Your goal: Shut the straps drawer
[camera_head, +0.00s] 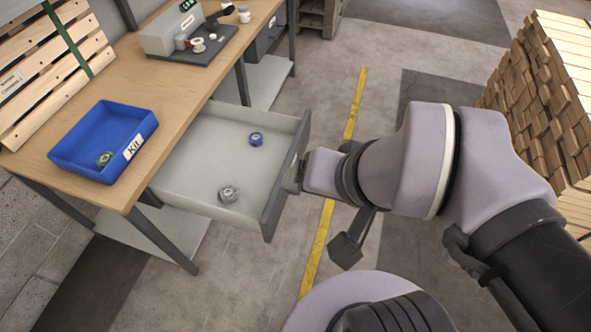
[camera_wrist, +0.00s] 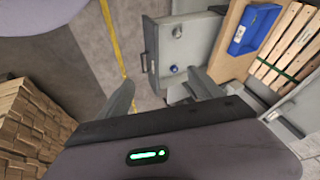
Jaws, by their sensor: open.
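The straps drawer (camera_head: 196,145) is a grey drawer pulled out from under the wooden workbench, and it stands open. Inside it lie a blue strap roll (camera_head: 256,139) and a grey-green strap roll (camera_head: 229,193). Its dark front panel (camera_head: 284,185) faces my arm. The drawer also shows in the wrist view (camera_wrist: 185,45), with a handle on its front. My gripper (camera_head: 292,176) is at the drawer's front panel in the head view, partly hidden by my wrist. In the wrist view the two fingers of my gripper (camera_wrist: 163,90) are spread apart with nothing between them. Whether they touch the drawer I cannot tell.
A blue kit bin (camera_head: 75,165) with a roll in it sits on the workbench (camera_head: 185,85). A grey device (camera_head: 172,30) stands farther back. Stacked wood (camera_head: 535,90) is at the right. The floor with a yellow line (camera_head: 322,232) is clear beside the drawer.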

